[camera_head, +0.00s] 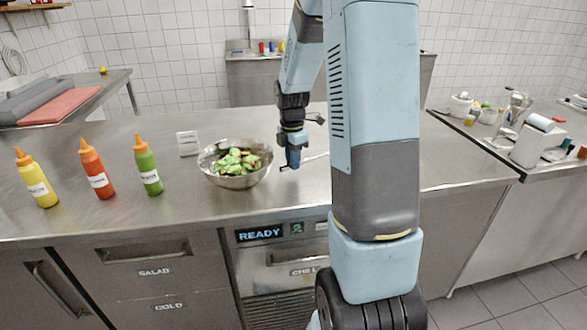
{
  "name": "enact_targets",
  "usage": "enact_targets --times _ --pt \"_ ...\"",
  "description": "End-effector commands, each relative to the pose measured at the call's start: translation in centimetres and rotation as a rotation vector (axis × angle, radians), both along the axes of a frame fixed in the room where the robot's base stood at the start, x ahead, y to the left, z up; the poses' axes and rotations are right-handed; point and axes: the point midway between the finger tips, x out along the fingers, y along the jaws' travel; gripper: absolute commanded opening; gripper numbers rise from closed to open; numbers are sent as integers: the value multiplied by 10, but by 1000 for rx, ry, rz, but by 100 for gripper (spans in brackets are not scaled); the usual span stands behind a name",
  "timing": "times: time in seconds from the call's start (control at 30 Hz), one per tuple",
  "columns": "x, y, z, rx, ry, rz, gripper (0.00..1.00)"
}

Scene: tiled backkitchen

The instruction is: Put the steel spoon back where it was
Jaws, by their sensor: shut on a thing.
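My gripper (291,166) points down just above the steel counter, right of a steel bowl (236,182) of green salad with some red pieces. It is shut on a thin shiny thing that looks like the steel spoon (316,157). The spoon sticks out to the right of the fingers. Its far end passes behind my arm and is hidden. I cannot tell whether the spoon touches the counter.
Yellow (37,179), red (97,169) and green (147,166) squeeze bottles stand left of the bowl. A small white sign (188,143) stands behind it. A cluttered side counter (485,135) is at the right. The counter between sign and back edge is clear.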

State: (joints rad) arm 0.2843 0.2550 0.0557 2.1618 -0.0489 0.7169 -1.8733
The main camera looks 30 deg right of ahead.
Motion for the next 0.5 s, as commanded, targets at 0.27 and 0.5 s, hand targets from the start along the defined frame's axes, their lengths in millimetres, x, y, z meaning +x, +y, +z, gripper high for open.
enact_targets --times 0.27,0.5 --pt "0 0 -31 0 1 0 0" --pt "0 0 -31 0 1 0 21"
